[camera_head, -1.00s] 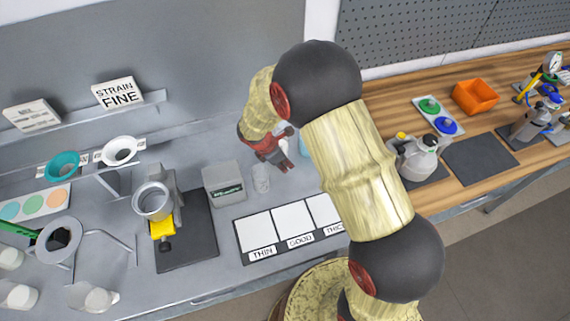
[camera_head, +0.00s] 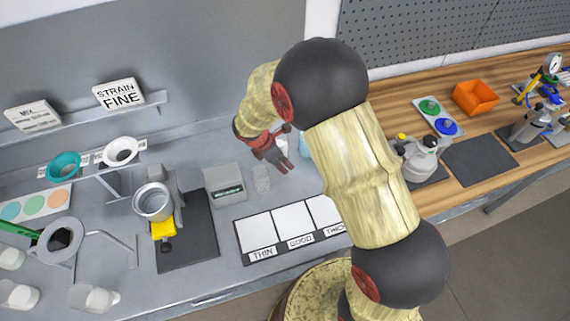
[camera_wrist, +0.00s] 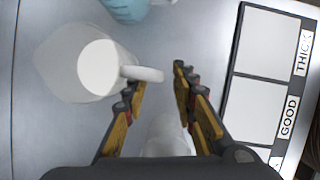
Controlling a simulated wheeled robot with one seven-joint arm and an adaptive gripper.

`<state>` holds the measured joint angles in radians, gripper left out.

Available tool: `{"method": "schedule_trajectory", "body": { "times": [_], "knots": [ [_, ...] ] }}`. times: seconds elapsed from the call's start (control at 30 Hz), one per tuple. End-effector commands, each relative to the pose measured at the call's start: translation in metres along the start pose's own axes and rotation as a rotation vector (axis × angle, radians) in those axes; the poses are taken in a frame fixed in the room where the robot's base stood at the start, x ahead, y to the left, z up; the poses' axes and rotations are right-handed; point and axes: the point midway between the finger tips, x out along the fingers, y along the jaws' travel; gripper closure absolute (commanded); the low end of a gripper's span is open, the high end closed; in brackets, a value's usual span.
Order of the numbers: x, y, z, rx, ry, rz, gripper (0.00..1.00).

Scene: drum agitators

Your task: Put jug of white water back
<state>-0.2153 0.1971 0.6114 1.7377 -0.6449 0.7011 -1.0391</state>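The jug (camera_wrist: 102,68) shows in the wrist view at upper left, a pale cup shape with white liquid and a handle pointing right. In the head view it is mostly hidden behind my arm and gripper. My gripper (camera_wrist: 160,82) is open, with nothing held. The handle's end shows near the gap between its fingertips; I cannot tell whether a finger touches it. In the head view my gripper (camera_head: 276,160) is over the grey bench, just right of a clear cup (camera_head: 262,179).
The clear cup also shows between my fingers' bases in the wrist view (camera_wrist: 168,140). A light-blue container (camera_wrist: 125,9) is at the wrist view's top. A THIN/GOOD/THICK panel (camera_head: 270,249) lies in front, a grey box (camera_head: 224,184) to the left.

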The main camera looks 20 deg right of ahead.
Motion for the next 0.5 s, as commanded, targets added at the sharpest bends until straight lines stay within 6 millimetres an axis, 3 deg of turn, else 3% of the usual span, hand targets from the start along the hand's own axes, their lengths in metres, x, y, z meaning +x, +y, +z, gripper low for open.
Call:
{"method": "schedule_trajectory", "body": {
  "times": [0.1,0.3,0.5],
  "knots": [
    [-0.029,0.001,0.0,-0.001,0.0,0.004,0.73],
    [-0.067,0.001,0.0,-0.001,0.0,0.003,0.73],
    [-0.088,0.0,0.0,0.0,0.0,0.0,0.73]
  ]
}}
